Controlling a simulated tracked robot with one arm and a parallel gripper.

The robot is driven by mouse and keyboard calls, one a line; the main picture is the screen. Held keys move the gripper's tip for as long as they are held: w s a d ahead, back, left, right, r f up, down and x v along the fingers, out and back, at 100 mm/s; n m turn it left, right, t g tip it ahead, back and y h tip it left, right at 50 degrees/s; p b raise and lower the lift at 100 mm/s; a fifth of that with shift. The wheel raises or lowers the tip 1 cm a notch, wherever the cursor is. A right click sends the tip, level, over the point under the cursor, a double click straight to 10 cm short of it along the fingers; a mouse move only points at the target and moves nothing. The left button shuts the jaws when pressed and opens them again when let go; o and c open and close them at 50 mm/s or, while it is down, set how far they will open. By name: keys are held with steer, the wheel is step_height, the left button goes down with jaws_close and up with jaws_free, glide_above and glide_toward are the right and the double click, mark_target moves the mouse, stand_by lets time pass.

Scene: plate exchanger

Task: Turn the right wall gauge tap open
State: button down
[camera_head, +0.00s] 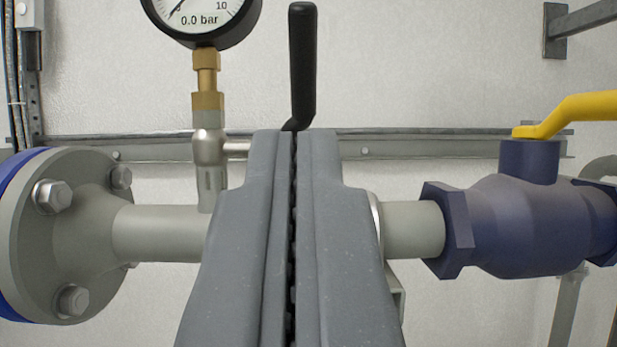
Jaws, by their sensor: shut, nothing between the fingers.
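My gripper (294,134) is shut and empty, pointing forward in the lower middle of the picture. A gauge tap (209,147) with a metal body sits on a grey pipe, left of my fingertips. Its stem runs right and passes behind my fingers. A black lever handle (302,65) stands upright just beyond and above my fingertips; its lower end bends behind them. I cannot tell whether the fingers touch it.
The grey pipe (163,232) runs across behind my gripper. A bolted flange (75,237) is at the left. A blue valve (530,225) with a yellow lever (577,110) is at the right. A metal rail (430,147) crosses the pale wall (420,70).

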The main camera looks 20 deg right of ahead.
mark_target(298, 63)
steer(key=p+x, duration=0.1)
steer(key=x, duration=0.7)
steer(key=shift+p, duration=0.3)
